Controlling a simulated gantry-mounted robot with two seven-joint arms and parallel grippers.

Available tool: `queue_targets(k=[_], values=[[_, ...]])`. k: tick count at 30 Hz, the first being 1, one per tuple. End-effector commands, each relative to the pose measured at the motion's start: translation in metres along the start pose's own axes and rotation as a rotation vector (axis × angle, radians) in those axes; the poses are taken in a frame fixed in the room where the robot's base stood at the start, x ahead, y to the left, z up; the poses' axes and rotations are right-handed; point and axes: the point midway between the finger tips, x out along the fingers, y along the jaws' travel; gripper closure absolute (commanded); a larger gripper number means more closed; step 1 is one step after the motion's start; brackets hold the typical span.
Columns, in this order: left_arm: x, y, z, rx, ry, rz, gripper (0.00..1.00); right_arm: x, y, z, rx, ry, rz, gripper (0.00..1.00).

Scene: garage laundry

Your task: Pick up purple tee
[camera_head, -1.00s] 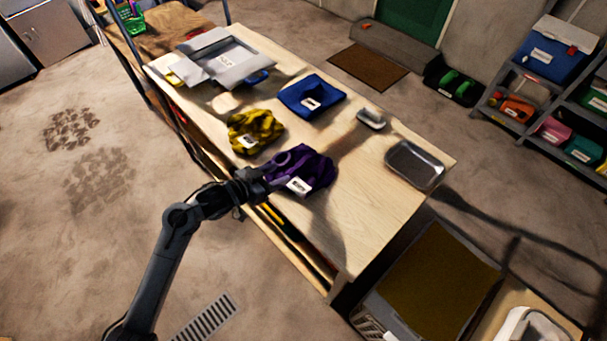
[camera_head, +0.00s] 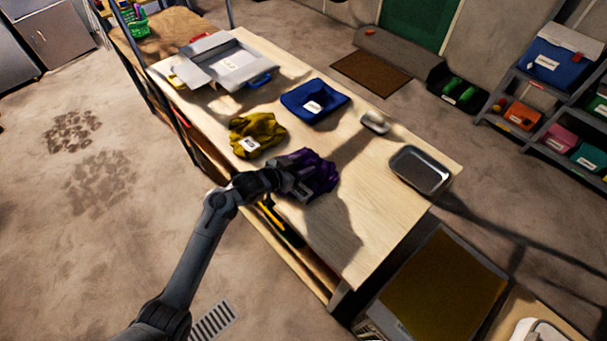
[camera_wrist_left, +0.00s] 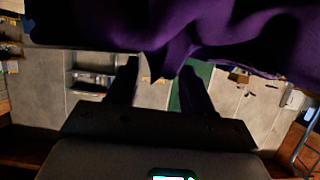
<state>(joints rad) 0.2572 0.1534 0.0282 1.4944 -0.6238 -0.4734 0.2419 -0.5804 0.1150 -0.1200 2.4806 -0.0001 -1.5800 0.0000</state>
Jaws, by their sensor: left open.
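The purple tee (camera_head: 318,172) lies crumpled on the wooden table (camera_head: 375,215), near its front edge. My left gripper (camera_head: 300,186) is at the tee's near left side and covers part of it. In the left wrist view the purple cloth (camera_wrist_left: 200,30) fills the top, and a fold of it hangs between the two dark fingers of my left gripper (camera_wrist_left: 160,82). The fingers are apart, so the gripper is open. I cannot tell whether they touch the cloth. My right gripper is not in view.
A yellow garment (camera_head: 257,134) lies left of the tee and a blue one (camera_head: 314,101) behind it. A metal tray (camera_head: 420,170) and a small dish (camera_head: 375,122) are to the right. A grey box (camera_head: 232,65) stands at the far left end. Bare tabletop lies right of the tee.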

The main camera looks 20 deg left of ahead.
Motion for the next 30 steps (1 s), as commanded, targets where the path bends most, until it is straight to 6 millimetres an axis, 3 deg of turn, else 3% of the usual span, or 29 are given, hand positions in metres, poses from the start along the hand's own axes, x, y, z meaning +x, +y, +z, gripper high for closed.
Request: queue_targets(k=[8, 19, 30], values=[[0.0037, 0.0002, -0.0001, -0.001, 0.000, 0.000, 0.49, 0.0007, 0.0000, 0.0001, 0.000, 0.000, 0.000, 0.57], [0.0034, 0.0001, 0.0000, 0.000, 0.000, 0.000, 1.00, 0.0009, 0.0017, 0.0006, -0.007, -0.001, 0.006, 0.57], [0.0025, -0.0001, -0.0028, 0.000, 0.002, 0.000, 1.00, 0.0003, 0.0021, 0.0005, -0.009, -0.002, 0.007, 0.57]])
